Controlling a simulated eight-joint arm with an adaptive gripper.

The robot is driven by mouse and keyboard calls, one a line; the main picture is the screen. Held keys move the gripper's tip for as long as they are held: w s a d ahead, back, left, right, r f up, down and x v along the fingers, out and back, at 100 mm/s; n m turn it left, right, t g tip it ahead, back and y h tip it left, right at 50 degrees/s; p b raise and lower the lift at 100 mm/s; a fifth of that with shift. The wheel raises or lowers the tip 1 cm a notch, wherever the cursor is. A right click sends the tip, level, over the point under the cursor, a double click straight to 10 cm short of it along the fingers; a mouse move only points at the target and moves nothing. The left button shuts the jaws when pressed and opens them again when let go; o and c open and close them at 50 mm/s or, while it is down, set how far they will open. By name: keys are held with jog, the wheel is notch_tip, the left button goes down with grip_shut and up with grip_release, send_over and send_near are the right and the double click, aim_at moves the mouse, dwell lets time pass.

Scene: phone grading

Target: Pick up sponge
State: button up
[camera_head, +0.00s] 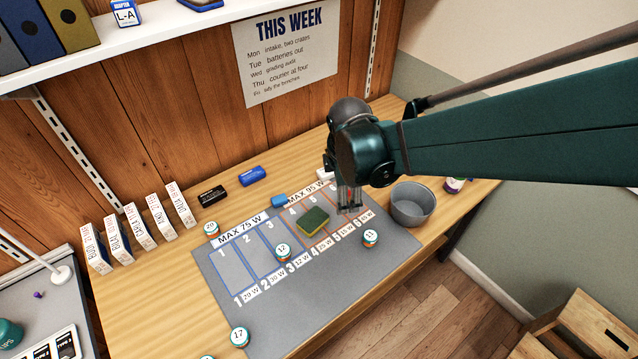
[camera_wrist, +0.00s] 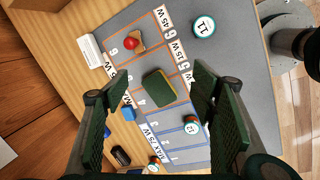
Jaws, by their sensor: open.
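The sponge (camera_head: 313,222), green on top with a yellow side, lies on the grey mat (camera_head: 216,290) among the orange-outlined slots. In the wrist view the sponge (camera_wrist: 159,88) shows ahead, between my two fingers in the picture. My gripper (camera_head: 350,208) is above the mat, just right of the sponge in the head view. In the wrist view my gripper (camera_wrist: 148,95) is open with wide-apart fingers and nothing between the pads. The sponge appears apart from both fingers.
Round numbered tins stand on the mat, labelled 12 (camera_head: 283,252), 11 (camera_head: 370,238) and 17 (camera_head: 240,337). A blue block (camera_head: 279,201) is behind the sponge. A grey bowl (camera_head: 412,205) stands to the right. A red ball-topped piece (camera_wrist: 131,43) shows near the sponge.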

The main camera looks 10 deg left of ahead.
aim_at(312, 219)
jog(key=a+f+n, duration=0.2)
jog(key=a+f, duration=0.1)
jog(key=a+f+n+p, duration=0.1)
jog(key=a+f+n, duration=0.1)
jog(key=a+n, duration=0.1)
jog(key=a+f+n+g+h, duration=0.1)
jog(key=a+f+n, duration=0.1)
jog(key=a+f, duration=0.1)
jog(key=shift+w+a+f+p, duration=0.1)
jog(key=shift+a+f+p, duration=0.25)
jog(key=shift+a, duration=0.3)
jog(key=shift+f, duration=0.1)
jog(key=shift+w+d+f, duration=0.1)
jog(key=shift+d+f, duration=0.05)
jog(key=shift+f, duration=1)
jog(key=shift+w+d+f+b, duration=0.1)
jog(key=shift+f+b, duration=0.15)
jog(key=shift+f, duration=0.6)
jog(key=shift+d+f+b, duration=0.15)
jog(key=shift+f+b, duration=0.15)
jog(key=shift+f, duration=0.55)
jog(key=shift+w+d+f+b, duration=0.1)
jog(key=shift+f+b, duration=0.15)
jog(key=shift+f, duration=0.6)
jog(key=shift+c, duration=0.3)
jog(key=c, duration=0.7)
